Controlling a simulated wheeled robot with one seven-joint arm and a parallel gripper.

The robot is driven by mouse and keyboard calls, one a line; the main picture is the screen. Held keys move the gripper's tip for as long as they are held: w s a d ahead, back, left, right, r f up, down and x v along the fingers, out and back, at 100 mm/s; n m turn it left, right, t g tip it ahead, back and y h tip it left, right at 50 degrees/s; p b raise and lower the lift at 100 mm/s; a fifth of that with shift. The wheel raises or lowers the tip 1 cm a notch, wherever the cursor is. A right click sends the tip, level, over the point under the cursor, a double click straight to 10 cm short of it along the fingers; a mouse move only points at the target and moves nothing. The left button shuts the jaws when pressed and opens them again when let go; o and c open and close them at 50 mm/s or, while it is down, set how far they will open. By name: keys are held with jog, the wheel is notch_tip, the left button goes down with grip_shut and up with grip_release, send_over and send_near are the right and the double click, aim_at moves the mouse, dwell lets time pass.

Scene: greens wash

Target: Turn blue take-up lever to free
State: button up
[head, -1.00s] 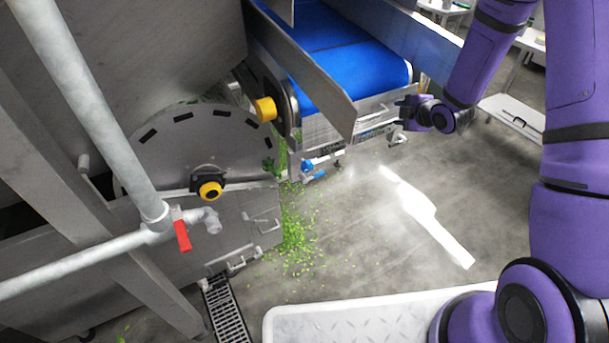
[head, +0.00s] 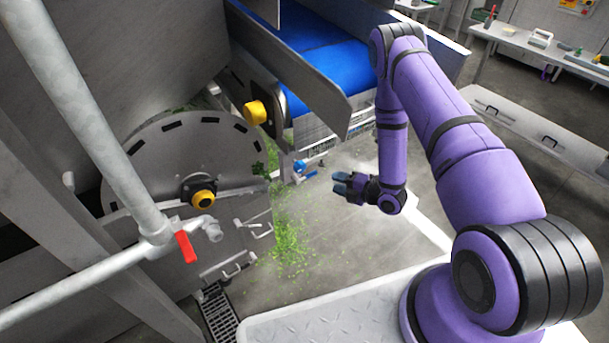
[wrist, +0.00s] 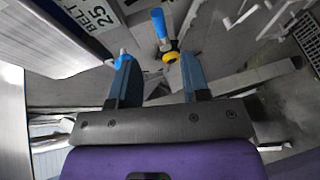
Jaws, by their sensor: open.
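The blue take-up lever (head: 308,175) is a small blue handle by a blue round part, low at the near end of the belt conveyor in the head view. In the wrist view a blue handle (wrist: 158,22) stands beyond the fingertips, with a yellow piece just below it. A smaller blue piece (wrist: 122,59) shows at the left fingertip; I cannot tell whether they touch. My gripper (head: 342,183) is open and empty, right of the lever and apart from it, with its fingers pointing left. The wrist view shows both fingers spread (wrist: 157,70).
The blue conveyor belt (head: 325,60) and its metal side guard (head: 300,75) lie above the lever. A drum housing with a yellow knob (head: 203,199) and a pipe with a red valve handle (head: 186,247) stand left. Green scraps (head: 288,245) lie on the floor below. Open floor lies below my gripper.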

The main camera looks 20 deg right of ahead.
aim_at(313, 175)
jog(key=x, duration=1)
jog(key=shift+w+a+f, duration=0.1)
jog(key=shift+w+a, duration=0.2)
jog(key=shift+c, duration=0.4)
grip_shut()
